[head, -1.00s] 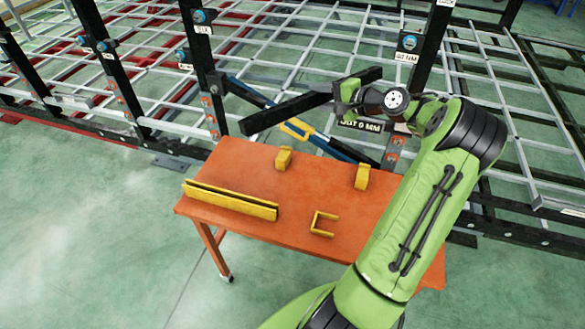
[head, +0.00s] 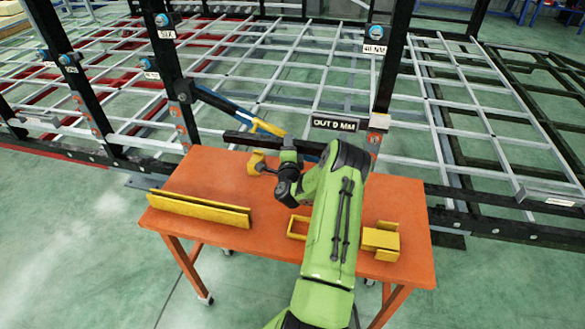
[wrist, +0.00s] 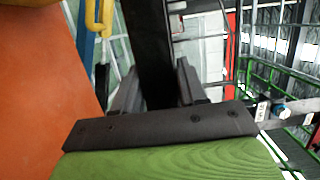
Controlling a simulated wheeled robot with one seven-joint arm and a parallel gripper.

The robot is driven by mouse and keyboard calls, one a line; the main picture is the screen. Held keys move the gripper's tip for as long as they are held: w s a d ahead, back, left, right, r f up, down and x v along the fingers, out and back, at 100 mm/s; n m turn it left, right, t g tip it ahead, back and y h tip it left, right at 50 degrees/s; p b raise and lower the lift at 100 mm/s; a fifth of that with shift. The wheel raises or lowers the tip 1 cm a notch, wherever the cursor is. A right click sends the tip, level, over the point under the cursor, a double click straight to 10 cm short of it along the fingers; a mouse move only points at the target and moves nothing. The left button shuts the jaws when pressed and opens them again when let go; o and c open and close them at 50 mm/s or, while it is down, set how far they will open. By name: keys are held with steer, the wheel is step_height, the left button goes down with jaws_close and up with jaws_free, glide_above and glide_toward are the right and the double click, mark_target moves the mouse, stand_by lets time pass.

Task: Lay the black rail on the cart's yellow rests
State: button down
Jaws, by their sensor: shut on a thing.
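The black rail (head: 250,139) is held by my gripper (head: 289,153) low over the back edge of the orange cart (head: 408,205). In the wrist view, the rail (wrist: 147,45) runs away between the two fingers of my gripper (wrist: 153,88), which is shut on it. One yellow rest (head: 256,161) stands on the cart's back part, just below the rail's left stretch. I cannot tell whether the rail touches it. The other rest is hidden behind my arm.
On the cart lie a long yellow profile (head: 198,208), a yellow U-shaped bracket (head: 297,228), partly hidden by my arm, and a yellow block (head: 381,241). Behind stand black posts (head: 392,70) and a blue strut with a yellow handle (head: 268,128).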

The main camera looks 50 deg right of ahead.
step_height(320, 180, down, 6)
steer(key=shift+d+f+b, duration=0.1)
steer(key=shift+f+b, duration=0.15)
steer(key=shift+b, duration=0.5)
steer(key=shift+f, duration=0.15)
steer(key=c, duration=0.6)
jaws_free()
